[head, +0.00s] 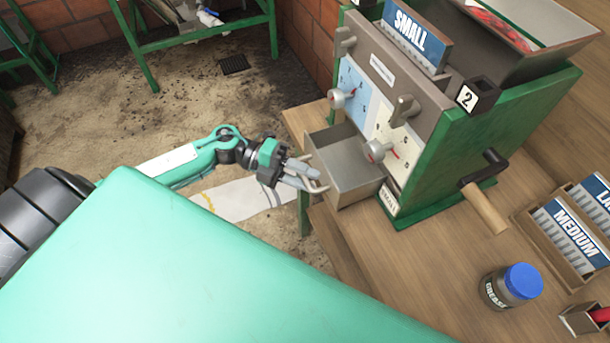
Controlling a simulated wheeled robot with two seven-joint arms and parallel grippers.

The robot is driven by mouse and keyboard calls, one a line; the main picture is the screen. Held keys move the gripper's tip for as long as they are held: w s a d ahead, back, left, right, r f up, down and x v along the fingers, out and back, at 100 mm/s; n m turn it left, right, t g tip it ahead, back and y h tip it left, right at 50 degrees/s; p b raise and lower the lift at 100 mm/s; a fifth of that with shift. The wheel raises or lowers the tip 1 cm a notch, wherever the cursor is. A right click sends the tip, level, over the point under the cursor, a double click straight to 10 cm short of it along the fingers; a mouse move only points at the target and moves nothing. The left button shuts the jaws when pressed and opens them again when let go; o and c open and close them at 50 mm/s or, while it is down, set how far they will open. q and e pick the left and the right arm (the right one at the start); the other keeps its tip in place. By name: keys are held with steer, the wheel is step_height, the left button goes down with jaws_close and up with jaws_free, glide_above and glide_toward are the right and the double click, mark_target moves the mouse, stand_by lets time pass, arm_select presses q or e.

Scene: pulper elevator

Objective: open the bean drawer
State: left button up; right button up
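The bean drawer (345,165) is a grey metal box at the lower front of the green-framed pulper (455,130). It stands well out from the machine, and its inside shows empty. My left gripper (308,177) is at the drawer's outer front face, with its grey fingers by a pale curved piece that may be the handle. I cannot tell whether the fingers are closed around it. My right gripper is out of view.
The pulper stands on a wooden table (400,265). A hand crank (485,200), a grease jar (510,285) and a box of "MEDIUM" plates (565,235) are to the right. A green stand (210,38) is at the back. Sandy floor lies left of the table.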

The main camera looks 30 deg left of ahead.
arm_select(q)
steer(key=s+a+r, duration=0.1)
steer(key=a+r, duration=0.1)
steer(key=a, duration=1.1)
steer(key=shift+s+a+p, duration=0.3)
steer(key=shift+p, duration=0.05)
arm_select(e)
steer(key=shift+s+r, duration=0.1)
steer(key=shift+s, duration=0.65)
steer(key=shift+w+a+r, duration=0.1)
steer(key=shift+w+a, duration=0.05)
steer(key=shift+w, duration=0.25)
